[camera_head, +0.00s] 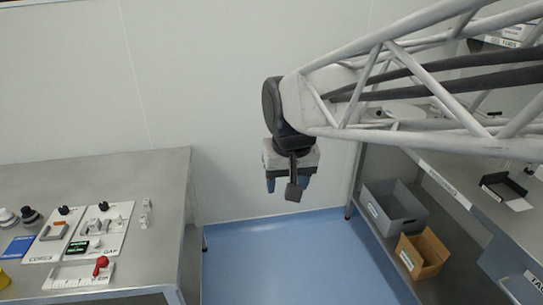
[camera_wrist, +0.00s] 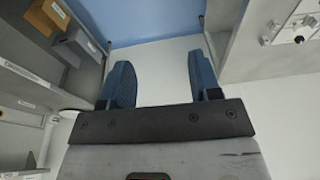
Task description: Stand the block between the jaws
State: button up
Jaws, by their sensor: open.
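My gripper (camera_head: 288,186) hangs in the air over the floor, between the left bench and the right shelving. Its two blue fingers are apart and nothing is between them; they also show in the wrist view (camera_wrist: 162,80). On the left bench (camera_head: 150,174) lies a white board marked GAP (camera_head: 118,214), with a black knob, small pale parts and a green-and-black piece (camera_head: 77,248). Two small pale pieces (camera_head: 145,213) stand right of it. Which piece is the block, and which the jaws, is too small to tell. My gripper is well right of them all.
A second labelled board (camera_head: 42,251) with a grey piece, a blue pad (camera_head: 18,246) and a white strip (camera_head: 62,276) with a red knob share the left bench. A grey bin (camera_head: 402,219) and a cardboard box (camera_head: 431,250) stand on the right. The floor (camera_head: 290,265) between is clear.

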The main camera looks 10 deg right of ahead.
jog(key=s+d+f, duration=0.2)
jog(key=s, duration=0.4)
jog(key=s+d+f, duration=0.2)
jog(key=s+d, duration=0.1)
jog(key=s, duration=0.3)
jog(key=shift+s+d+f, duration=0.15)
jog(key=shift+d, duration=0.2)
